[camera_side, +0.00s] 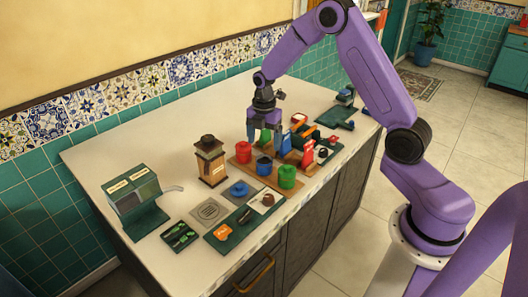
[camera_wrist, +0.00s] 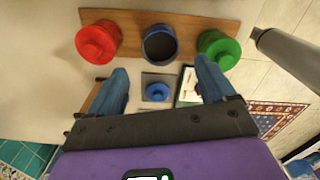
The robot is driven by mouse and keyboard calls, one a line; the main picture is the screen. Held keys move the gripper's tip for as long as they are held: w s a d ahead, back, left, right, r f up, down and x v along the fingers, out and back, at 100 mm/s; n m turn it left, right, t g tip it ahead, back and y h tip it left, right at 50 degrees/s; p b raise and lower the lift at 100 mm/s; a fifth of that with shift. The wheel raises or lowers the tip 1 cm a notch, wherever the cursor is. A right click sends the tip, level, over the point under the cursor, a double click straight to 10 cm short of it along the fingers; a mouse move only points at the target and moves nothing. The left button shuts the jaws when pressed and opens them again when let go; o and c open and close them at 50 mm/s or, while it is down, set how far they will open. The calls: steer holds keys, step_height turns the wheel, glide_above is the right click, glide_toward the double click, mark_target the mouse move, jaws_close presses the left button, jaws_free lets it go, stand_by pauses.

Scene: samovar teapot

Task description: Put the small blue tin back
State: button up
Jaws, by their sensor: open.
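The small blue tin (camera_side: 264,166) stands upright on a wooden board, between a red tin (camera_side: 243,150) and a green tin (camera_side: 287,177). In the wrist view the blue tin (camera_wrist: 160,45) is open at the top with a dark inside. A round blue lid with a knob (camera_side: 239,188) lies apart on a grey tile; it also shows in the wrist view (camera_wrist: 157,92) between the fingers. My gripper (camera_side: 264,148) points down above the board area, open, with nothing seen between its blue fingers. Whether its fingertips touch anything is unclear.
A brass-coloured grinder-like box (camera_side: 210,160) stands left of the board. A green two-part dispenser (camera_side: 135,200), a green tray with small tools (camera_side: 180,236) and a dark green mat (camera_side: 218,236) lie at the front left. Red and orange items crowd the right. The counter's far left is clear.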

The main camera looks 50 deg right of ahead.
steer(key=s+a+r+m, duration=0.4)
steer(key=s+a+r, duration=0.8)
steer(key=s, duration=0.4)
steer(key=s+r+m, duration=0.1)
steer(key=s+m, duration=0.3)
steer(key=s, duration=1.4)
steer(key=shift+s, duration=0.35)
